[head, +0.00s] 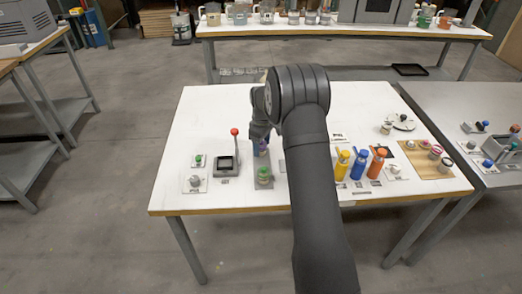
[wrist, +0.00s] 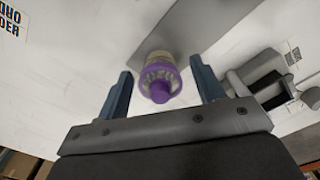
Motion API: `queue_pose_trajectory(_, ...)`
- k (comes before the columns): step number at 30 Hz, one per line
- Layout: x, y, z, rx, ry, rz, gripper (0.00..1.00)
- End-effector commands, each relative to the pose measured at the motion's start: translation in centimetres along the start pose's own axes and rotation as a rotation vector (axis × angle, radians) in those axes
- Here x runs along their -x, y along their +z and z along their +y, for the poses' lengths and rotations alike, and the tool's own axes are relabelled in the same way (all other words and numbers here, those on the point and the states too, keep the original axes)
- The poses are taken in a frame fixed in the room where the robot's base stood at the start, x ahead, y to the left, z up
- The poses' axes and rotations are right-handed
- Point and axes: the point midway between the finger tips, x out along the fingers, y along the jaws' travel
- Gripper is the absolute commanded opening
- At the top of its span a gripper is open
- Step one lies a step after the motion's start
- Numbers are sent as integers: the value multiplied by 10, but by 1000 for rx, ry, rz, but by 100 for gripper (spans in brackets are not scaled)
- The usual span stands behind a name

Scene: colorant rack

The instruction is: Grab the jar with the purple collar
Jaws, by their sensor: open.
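The jar with the purple collar (wrist: 160,80) stands between the two spread fingers of my gripper (wrist: 164,86) in the wrist view. Gaps show on both sides, so the fingers do not appear to touch it. In the head view my gripper (head: 262,146) is low over the rack, and a bit of the purple-collared jar (head: 263,150) shows beneath it. My arm hides much of that area. Another jar with a green top (head: 264,174) stands on the near end of the grey rack (head: 265,185).
A black device with a red-knobbed lever (head: 228,165) stands left of the rack. Yellow, blue and orange bottles (head: 360,163) stand to the right, beyond my arm. The white table (head: 190,125) is clear at the back left.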

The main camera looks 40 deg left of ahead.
Motion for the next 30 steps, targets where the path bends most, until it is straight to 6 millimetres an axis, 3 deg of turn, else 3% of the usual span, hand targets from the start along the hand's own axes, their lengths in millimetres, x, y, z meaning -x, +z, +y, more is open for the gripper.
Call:
queue_pose_trajectory(5, 0, 0, 0, 0, 1, 0, 62)
queue_pose_trajectory(12, 0, 0, 0, 0, 1, 1, 18)
queue_pose_trajectory(23, 4, 0, 1, 0, 2, 2, 18)
queue_pose_trajectory(30, 43, -1, 1, 0, 4, 4, 18)
